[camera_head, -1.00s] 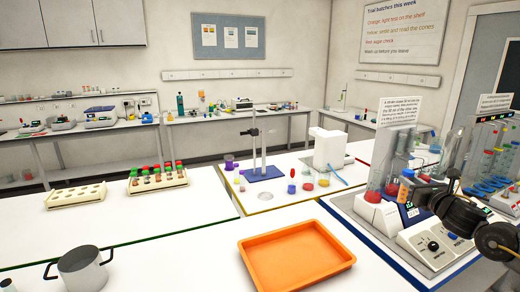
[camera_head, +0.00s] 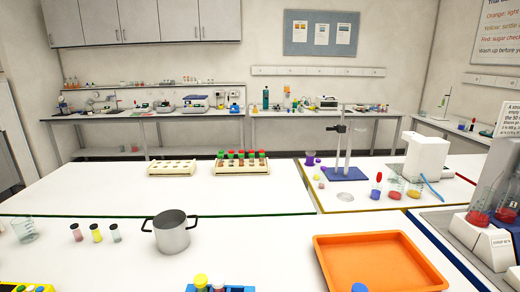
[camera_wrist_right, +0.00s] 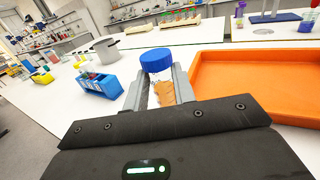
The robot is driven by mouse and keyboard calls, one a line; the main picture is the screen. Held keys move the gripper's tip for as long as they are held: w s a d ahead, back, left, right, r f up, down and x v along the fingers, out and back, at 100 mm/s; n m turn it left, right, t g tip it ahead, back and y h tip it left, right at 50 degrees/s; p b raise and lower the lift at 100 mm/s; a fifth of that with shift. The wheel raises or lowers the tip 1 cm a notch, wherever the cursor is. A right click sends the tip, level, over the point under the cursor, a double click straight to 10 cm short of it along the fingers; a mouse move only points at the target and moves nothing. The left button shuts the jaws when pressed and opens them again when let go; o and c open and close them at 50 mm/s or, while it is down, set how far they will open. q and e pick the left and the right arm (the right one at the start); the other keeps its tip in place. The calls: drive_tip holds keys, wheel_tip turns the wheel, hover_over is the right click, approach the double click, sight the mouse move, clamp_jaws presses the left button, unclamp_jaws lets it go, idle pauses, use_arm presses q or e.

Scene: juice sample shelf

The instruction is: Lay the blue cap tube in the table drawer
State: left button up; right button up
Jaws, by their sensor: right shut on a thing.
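The blue cap tube (camera_wrist_right: 157,62) is between the fingers of my right gripper (camera_wrist_right: 160,92) in the right wrist view. The gripper is shut on it below the cap. The tube has a clear body with orange content, partly hidden by the fingers. My left gripper is not in view. No table drawer can be made out in these frames.
An orange tray (camera_head: 376,236) lies right of the tube. A steel pot (camera_head: 171,234), several small vials (camera_head: 96,233) and a blue rack (camera_head: 232,289) with tubes stand to the left. White tabletop between pot and tray is clear.

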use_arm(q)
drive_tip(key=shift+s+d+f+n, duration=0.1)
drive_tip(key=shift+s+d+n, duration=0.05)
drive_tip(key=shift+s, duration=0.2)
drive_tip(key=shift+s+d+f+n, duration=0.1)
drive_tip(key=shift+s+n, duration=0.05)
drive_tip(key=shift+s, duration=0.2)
use_arm(e)
drive_tip(key=shift+s+a+f+y, duration=0.1)
drive_tip(key=shift+s+a+y, duration=0.25)
drive_tip(key=shift+a, duration=0.2)
